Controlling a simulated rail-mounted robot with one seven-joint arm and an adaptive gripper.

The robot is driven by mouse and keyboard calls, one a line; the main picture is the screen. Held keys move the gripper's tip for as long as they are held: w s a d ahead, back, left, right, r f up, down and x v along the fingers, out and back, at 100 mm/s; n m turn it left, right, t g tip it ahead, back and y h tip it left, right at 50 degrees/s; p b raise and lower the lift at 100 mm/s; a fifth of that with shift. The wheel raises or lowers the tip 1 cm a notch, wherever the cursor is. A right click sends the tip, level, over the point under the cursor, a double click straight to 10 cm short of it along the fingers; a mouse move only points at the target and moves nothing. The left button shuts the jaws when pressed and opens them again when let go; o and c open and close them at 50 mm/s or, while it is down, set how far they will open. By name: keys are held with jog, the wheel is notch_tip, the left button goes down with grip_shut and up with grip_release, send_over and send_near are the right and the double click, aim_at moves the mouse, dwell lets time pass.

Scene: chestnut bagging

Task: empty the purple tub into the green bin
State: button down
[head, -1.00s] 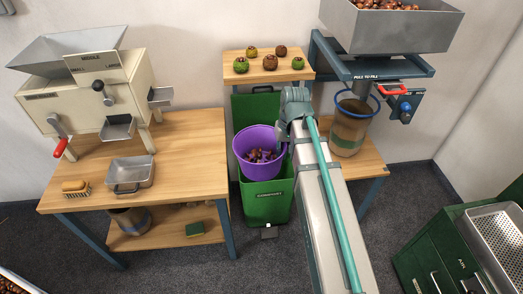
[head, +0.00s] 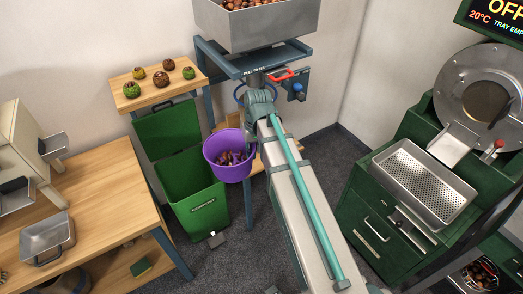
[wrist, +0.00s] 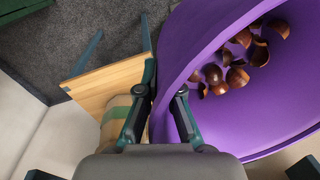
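The purple tub (head: 226,171) hangs in the air, roughly upright, just right of the green bin's opening in the head view. Brown shell-like pieces (head: 233,157) lie inside it; they also show in the wrist view (wrist: 230,75). My gripper (head: 251,142) is at the tub's right rim. In the wrist view its fingers (wrist: 163,100) stand on either side of the purple wall (wrist: 185,60) and pinch it. The green bin (head: 200,208) stands on the floor with its lid (head: 168,131) up. I see no pieces in the visible part of its inside.
A wooden bench (head: 105,205) with a metal pan (head: 47,238) is left of the bin. A small shelf (head: 150,92) holds several burrs behind it. A hopper stand (head: 250,65) is behind my arm. A green machine (head: 370,215) stands at right; grey floor lies between.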

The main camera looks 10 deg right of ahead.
aim_at(228, 145)
jog(key=shift+n, duration=0.7)
jog(key=w+a+p, duration=0.1)
jog(key=w+a, duration=0.1)
jog(key=w+a+f+p, duration=0.1)
jog(key=w+a+p, duration=0.1)
jog(key=w+a, duration=0.1)
jog(key=w+a+f+p, duration=0.1)
jog(key=w+a, duration=0.1)
jog(key=shift+w+a, duration=0.2)
jog(key=w+a+f+n+t+y+b, duration=0.3)
jog(key=w+a+f+t, duration=0.3)
jog(key=w+a+f, duration=1.7)
jog(key=shift+w+a+n+y, duration=0.6)
jog(key=shift+w+a+n, duration=0.15)
jog(key=shift+w, duration=0.15)
jog(key=shift+b, duration=0.6)
jog(key=t+y+b, duration=0.1)
jog(key=b, duration=0.4)
jog(key=shift+r+t, duration=0.1)
jog(key=shift+t, duration=0.2)
jog(key=b, duration=0.4)
jog(key=shift+r+t+y+b, duration=0.1)
jog(key=shift+t+y+b, duration=0.3)
